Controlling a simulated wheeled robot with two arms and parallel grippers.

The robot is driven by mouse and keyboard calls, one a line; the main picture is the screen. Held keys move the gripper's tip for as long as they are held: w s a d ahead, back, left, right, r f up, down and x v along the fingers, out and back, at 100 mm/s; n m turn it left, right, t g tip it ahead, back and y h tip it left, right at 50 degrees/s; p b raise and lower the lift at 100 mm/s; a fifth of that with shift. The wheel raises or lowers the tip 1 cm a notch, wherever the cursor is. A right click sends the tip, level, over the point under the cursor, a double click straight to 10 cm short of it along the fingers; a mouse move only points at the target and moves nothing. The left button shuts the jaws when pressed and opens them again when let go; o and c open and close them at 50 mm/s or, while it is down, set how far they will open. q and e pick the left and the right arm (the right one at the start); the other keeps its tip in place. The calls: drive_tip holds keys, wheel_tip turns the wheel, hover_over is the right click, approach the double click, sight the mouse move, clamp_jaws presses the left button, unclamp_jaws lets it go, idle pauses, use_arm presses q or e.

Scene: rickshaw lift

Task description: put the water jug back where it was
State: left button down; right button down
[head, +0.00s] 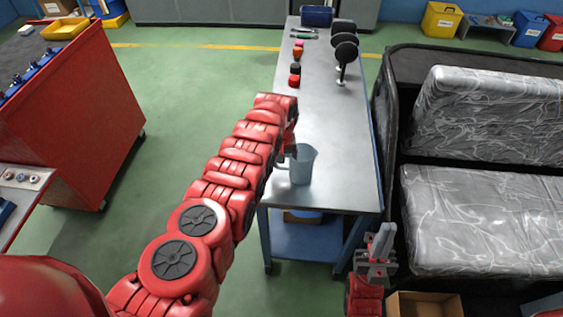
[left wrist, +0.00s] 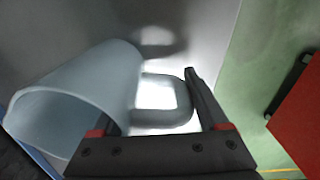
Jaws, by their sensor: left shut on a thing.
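The water jug (head: 302,165) is a light blue-grey jug with an open top, at the near left end of the long metal table (head: 335,132). I cannot tell whether its base touches the table top. My left gripper (head: 289,152) is at the jug's left side, shut on its handle. In the left wrist view the jug (left wrist: 85,85) lies to the left, and its handle loop (left wrist: 175,110) shows between the fingers of my left gripper (left wrist: 155,120). My right gripper (head: 380,248) is apart from the jug, beyond the table's near right corner; its finger gap is unclear.
A seat wrapped in plastic (head: 485,220) is close on the right. A red cabinet (head: 75,120) stands left, with green floor between.

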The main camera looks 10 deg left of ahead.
use_arm(q)
drive_tip(key=shift+s+d, duration=0.1)
drive_tip(key=shift+f, duration=0.2)
unclamp_jaws()
drive_tip(key=shift+r, duration=0.1)
drive_tip(key=shift+r, duration=0.1)
wheel_tip(320, 180, up, 4)
drive_tip(key=p, duration=0.3)
wheel_tip(320, 180, up, 7)
drive_tip(key=shift+f+b, duration=0.1)
drive_tip(key=shift+b, duration=1.05)
drive_tip(key=shift+r, duration=0.65)
